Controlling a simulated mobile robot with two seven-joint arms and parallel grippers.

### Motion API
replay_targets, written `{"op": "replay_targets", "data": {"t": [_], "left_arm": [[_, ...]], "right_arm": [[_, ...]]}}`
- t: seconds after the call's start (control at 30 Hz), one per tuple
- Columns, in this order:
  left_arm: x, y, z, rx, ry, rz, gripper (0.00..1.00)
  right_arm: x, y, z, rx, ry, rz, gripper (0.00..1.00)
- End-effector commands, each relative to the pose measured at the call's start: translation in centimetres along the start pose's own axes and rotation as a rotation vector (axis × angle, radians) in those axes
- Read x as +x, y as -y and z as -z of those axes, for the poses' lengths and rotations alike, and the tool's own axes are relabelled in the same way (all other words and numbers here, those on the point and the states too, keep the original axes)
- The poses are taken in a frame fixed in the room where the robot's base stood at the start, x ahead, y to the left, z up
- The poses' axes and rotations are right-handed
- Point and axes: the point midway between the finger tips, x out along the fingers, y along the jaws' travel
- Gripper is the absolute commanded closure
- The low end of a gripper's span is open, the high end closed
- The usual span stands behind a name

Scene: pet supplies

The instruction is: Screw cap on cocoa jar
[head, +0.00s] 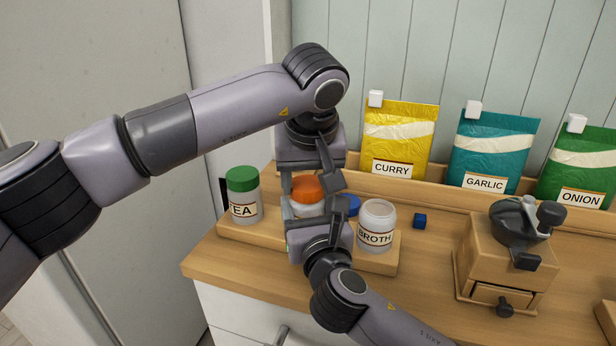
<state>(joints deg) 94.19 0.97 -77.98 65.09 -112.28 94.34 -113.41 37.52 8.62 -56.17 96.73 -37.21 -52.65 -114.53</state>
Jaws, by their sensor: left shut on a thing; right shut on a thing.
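The cocoa jar (303,209) is the white jar in the middle of the wooden rack; its label is hidden by my grippers. An orange cap (308,187) is at its mouth, directly over the jar; I cannot tell how far down it sits. My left gripper (309,180) reaches in from behind and above, shut at the orange cap. My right gripper (312,213) comes from the front, lower down, shut around the jar's body. The fingers hide parts of both cap and jar.
A green-capped jar reading "EA" (243,196) stands left on the rack (381,262). An uncapped BROTH jar (376,226) stands close on the right, a blue cap (350,204) behind it. Spice packets (398,140) stand behind.

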Motion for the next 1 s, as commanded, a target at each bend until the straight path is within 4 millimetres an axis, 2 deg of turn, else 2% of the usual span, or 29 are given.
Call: {"op": "replay_targets", "data": {"t": [0.3, 0.5, 0.7, 0.97, 1.0], "left_arm": [[0.1, 0.71, 0.19, 0.434, 0.001, -0.182, 0.69], [0.14, 0.83, 0.26, 0.647, 0.001, -0.27, 0.69], [0.12, 0.86, 0.28, 0.726, -0.003, -0.302, 0.69], [0.11, 0.86, 0.28, 0.728, -0.003, -0.302, 0.69], [0.11, 0.86, 0.28, 0.727, -0.003, -0.301, 0.31]], "right_arm": [[-0.02, 0.09, 0.26, -0.004, -0.005, 0.003, 1.0], [-0.02, 0.1, 0.27, -0.004, -0.005, 0.003, 1.0], [-0.02, 0.11, 0.29, -0.004, -0.005, 0.003, 1.0], [-0.01, 0.13, 0.31, -0.004, -0.006, 0.004, 1.0], [-0.01, 0.13, 0.31, -0.004, -0.006, 0.004, 1.0]]}}
